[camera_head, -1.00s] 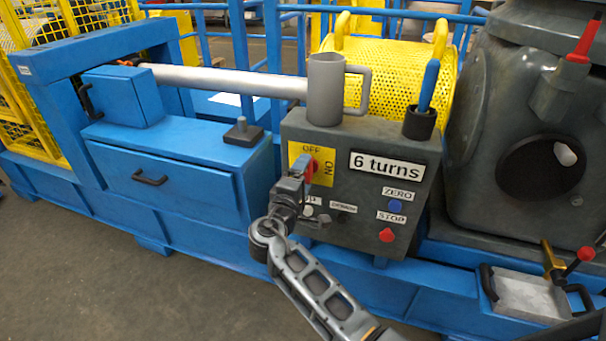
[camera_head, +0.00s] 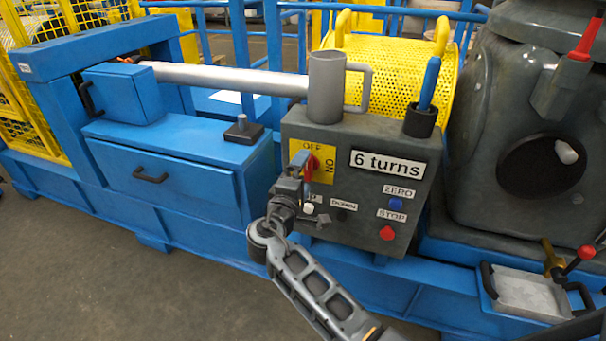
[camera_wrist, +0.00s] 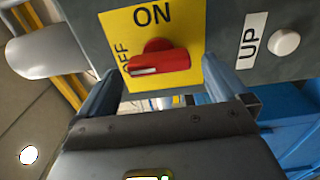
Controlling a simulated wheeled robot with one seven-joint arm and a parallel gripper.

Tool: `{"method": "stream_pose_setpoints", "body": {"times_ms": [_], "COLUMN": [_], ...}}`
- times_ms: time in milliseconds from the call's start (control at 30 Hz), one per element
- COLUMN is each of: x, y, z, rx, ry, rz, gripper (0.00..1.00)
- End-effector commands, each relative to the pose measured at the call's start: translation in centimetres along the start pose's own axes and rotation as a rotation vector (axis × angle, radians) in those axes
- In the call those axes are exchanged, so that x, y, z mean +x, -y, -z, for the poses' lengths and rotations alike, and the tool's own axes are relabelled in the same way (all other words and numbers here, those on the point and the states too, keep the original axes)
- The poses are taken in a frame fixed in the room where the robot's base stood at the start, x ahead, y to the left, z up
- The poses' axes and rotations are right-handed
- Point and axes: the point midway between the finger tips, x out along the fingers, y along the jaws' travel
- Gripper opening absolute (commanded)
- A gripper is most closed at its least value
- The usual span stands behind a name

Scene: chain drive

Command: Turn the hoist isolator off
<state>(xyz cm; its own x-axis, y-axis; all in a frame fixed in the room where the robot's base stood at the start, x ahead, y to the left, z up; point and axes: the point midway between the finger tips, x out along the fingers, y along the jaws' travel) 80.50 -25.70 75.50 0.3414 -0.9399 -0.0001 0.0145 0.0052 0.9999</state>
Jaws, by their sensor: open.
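The hoist isolator is a red knob (camera_head: 309,168) on a yellow plate (camera_head: 326,174) at the upper left of the grey control box. In the wrist view the red knob (camera_wrist: 160,62) lies level, its white mark at the left end, toward the word OFF. The word ON is above it on the plate (camera_wrist: 190,20). My gripper (camera_head: 302,165) is in front of the knob and partly hides it. In the wrist view my gripper's (camera_wrist: 162,75) two fingers are apart, one to each side of the knob, with gaps between; it holds nothing.
The grey box (camera_head: 365,190) also carries UP, DOWN, a blue ZERO button (camera_head: 396,202) and a red STOP button (camera_head: 387,233), close to my gripper. A sign reads 6 turns (camera_head: 387,166). A grey mug-like part (camera_head: 325,88) and a blue-handled tool (camera_head: 428,85) stand on top.

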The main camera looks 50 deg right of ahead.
Motion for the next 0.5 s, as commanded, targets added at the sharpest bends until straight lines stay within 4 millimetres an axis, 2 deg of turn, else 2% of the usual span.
{"method": "stream_pose_setpoints", "body": {"times_ms": [300,500], "x": [-5.1,-6.9], "y": [0.1,0.0], "z": [0.0,0.0], "rx": [-0.002,-0.001], "ry": [-0.004,-0.002], "rz": [0.0,0.0], "gripper": [1.0,1.0]}}
